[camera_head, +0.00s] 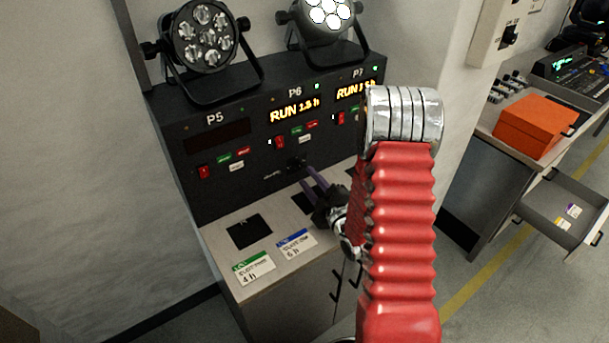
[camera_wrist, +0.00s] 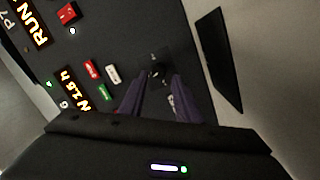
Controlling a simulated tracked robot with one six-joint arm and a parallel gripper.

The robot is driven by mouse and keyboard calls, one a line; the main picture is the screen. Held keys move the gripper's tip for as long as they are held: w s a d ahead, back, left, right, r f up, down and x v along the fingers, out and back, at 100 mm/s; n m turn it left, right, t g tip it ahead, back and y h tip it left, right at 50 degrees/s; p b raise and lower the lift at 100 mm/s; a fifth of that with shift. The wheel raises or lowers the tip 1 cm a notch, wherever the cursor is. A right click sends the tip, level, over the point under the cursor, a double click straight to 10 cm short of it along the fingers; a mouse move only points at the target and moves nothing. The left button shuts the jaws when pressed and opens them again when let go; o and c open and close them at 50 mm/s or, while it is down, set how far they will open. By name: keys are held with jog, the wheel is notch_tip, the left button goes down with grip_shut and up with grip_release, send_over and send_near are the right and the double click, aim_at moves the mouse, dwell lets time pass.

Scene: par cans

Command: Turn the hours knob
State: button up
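A dark panel (camera_head: 215,183) has sections labelled P5, P6 and P7. The black hours knob (camera_head: 296,163) sits low on the panel below P6; it also shows in the wrist view (camera_wrist: 155,70). My gripper (camera_head: 306,179) is in front of the knob, its two purple fingers apart. In the wrist view, the fingers (camera_wrist: 158,84) point at the knob, which appears between and just beyond their tips. I cannot tell whether they touch it. The P6 display (camera_head: 294,109) reads RUN 1.5 h. The P5 display (camera_head: 218,135) is dark.
Two par cans stand on top, the left one (camera_head: 204,36) unlit and the right one (camera_head: 329,12) lit. A green 4 h card (camera_head: 254,268) and a blue 6 h card (camera_head: 296,244) lie on the counter. An orange box (camera_head: 534,126) and an open drawer (camera_head: 565,215) are at right.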

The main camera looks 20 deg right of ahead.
jog(key=s, duration=0.9)
jog(key=shift+s+d, duration=0.25)
jog(key=shift+d, duration=0.15)
jog(key=shift+o, duration=0.7)
jog(key=shift+f, duration=0.1)
